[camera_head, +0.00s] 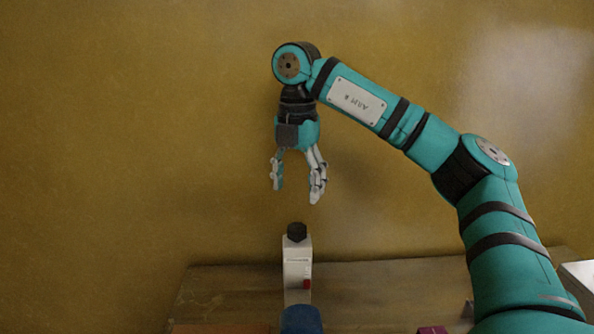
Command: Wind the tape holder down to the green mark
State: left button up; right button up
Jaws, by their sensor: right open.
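My right gripper (297,183) is open and empty. Its fingers point down in the air above a dark knob (297,232), clearly apart from it. The knob tops an upright pale grey post (297,268) with a small dark label and a small red part (307,284) on its right side. A blue rounded thing (302,320) stands in front of the post's foot, cut off by the bottom edge. I cannot tell which part is the tape holder. No green mark can be made out. My left gripper is not in view.
The post stands at a brown table (370,290) against a plain yellow-brown wall. A small magenta thing (432,329) shows at the bottom edge, and a pale grey thing (580,280) at the far right. The table left of the post looks clear.

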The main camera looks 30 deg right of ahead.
jog(key=shift+r, duration=1.3)
